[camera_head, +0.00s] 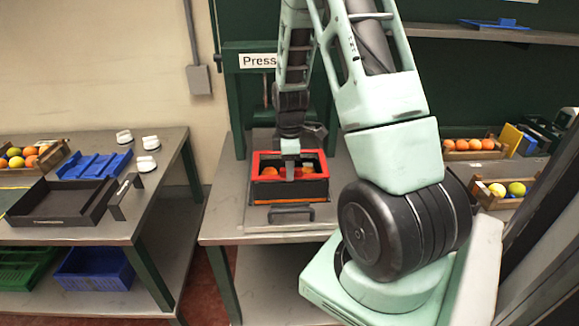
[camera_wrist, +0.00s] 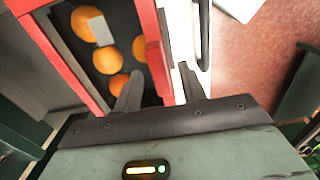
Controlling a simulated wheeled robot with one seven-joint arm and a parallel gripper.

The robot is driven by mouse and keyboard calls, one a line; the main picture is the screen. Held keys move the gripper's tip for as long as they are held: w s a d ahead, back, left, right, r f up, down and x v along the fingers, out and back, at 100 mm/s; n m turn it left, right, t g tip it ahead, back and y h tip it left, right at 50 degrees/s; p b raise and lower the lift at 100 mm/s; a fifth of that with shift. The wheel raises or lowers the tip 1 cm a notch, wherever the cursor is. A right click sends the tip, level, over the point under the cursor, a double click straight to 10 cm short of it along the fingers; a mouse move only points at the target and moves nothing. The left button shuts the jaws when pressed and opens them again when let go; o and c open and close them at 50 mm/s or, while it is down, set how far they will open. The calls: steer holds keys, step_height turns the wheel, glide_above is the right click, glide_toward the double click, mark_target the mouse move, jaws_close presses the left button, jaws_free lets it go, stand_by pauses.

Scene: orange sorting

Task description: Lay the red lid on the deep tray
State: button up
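The red lid (camera_head: 257,163) is an open rectangular frame on top of the deep tray (camera_head: 262,191), a dark box on the middle table. Oranges show through the frame's opening. My gripper (camera_head: 290,171) points down at the lid's near side. In the wrist view, my gripper's fingers (camera_wrist: 160,72) stand apart on either side of one red bar of the lid (camera_wrist: 157,40). One finger is inside the opening over the oranges, the other outside. Gaps show beside the bar. My arm hides part of the lid's far side; whether the lid sits fully flush I cannot tell.
A dark handle (camera_head: 292,213) lies in front of the tray. The left table holds a shallow dark tray (camera_head: 62,202), a blue piece (camera_head: 97,165) and a fruit crate (camera_head: 52,157). More fruit crates (camera_head: 474,154) stand at right. The green press (camera_head: 235,110) rises behind.

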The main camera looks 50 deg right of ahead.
step_height(320, 180, up, 9)
steer(key=p, duration=0.7)
stand_by(0.6)
stand_by(0.4)
steer(key=a+y+b, duration=0.1)
steer(key=a+b, duration=0.7)
steer(key=a, duration=1.8)
steer(key=s+a+f+b, duration=0.1)
steer(key=s+a+b, duration=0.4)
steer(key=s+a, duration=0.9)
steer(key=s, duration=0.3)
steer(key=shift+a+f+b, duration=0.3)
steer(key=shift+a+b, duration=0.05)
steer(key=shift+a, duration=0.05)
